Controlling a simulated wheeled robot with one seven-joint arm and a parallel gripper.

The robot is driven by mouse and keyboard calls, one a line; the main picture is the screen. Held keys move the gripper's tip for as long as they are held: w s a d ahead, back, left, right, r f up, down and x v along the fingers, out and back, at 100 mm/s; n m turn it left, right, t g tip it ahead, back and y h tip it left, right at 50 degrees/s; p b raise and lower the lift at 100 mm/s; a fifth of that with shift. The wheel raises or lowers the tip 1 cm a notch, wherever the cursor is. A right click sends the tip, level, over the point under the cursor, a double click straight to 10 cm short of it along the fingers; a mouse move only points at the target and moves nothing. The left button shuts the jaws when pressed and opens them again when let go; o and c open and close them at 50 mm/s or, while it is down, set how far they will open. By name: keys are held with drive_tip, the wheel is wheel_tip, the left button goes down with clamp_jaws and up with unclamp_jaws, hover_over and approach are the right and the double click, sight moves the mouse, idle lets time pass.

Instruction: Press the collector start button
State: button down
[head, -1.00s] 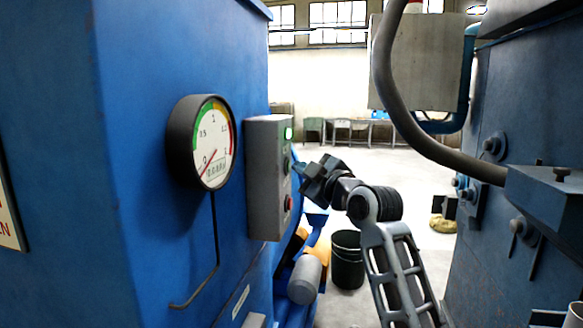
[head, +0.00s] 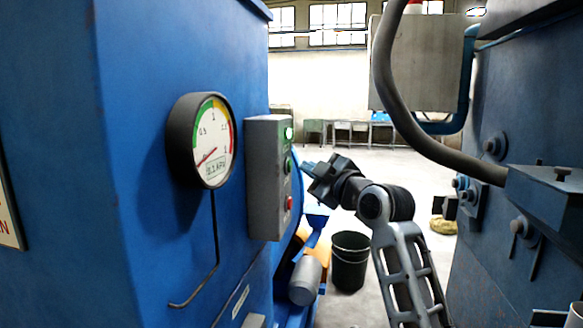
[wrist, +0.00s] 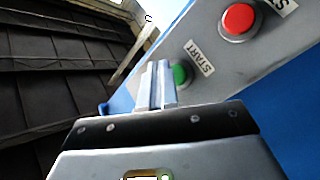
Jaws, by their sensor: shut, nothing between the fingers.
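The grey control box (head: 264,185) is mounted on the blue machine's side. Its green start button (head: 287,167) sits above a red button (head: 289,203) and below a lit green lamp (head: 289,133). In the wrist view the green button (wrist: 180,75) is beside a START label (wrist: 200,57), with the red button (wrist: 238,20) farther up. My gripper (head: 307,168) is shut and empty, just right of the green button with a small gap in the head view. In the wrist view its fingertips (wrist: 157,78) overlap the button's left edge.
A round gauge (head: 213,148) is on the blue machine left of the box, its needle low on the scale. A dark bucket (head: 349,262) stands on the floor beyond. A blue machine (head: 530,220) and thick hose (head: 400,110) bound the right side.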

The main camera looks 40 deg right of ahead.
drive_tip(key=shift+d, duration=0.1)
drive_tip(key=shift+s+d+b, duration=0.4)
drive_tip(key=shift+s+d, duration=0.35)
drive_tip(key=shift+s, duration=0.25)
drive_tip(key=shift+s+d+b, duration=0.35)
drive_tip(key=shift+s+d, duration=0.35)
drive_tip(key=shift+s, duration=0.25)
drive_tip(key=s+a+f+m+g, duration=0.1)
drive_tip(key=s+a+f+m, duration=0.2)
drive_tip(key=f, duration=0.5)
drive_tip(key=s+a+f+m, duration=0.1)
drive_tip(key=s+a+f, duration=0.2)
drive_tip(key=a+f, duration=0.4)
drive_tip(key=s+a+f+m+g, duration=0.1)
drive_tip(key=s+a+f+m, duration=0.1)
drive_tip(key=s+a+f, duration=0.4)
drive_tip(key=s+a+f+m, duration=0.1)
drive_tip(key=s+a+f, duration=0.2)
drive_tip(key=s+f, duration=0.5)
drive_tip(key=s+a+r+g+y, duration=0.1)
drive_tip(key=s+a, duration=0.2)
drive_tip(key=s, duration=0.9)
drive_tip(key=s+a+r+m+y, duration=0.1)
drive_tip(key=s+a, duration=0.3)
drive_tip(key=s, duration=0.8)
drive_tip(key=shift+r+g+y, duration=0.3)
drive_tip(key=shift+r+g, duration=0.05)
drive_tip(key=shift+g, duration=0.05)
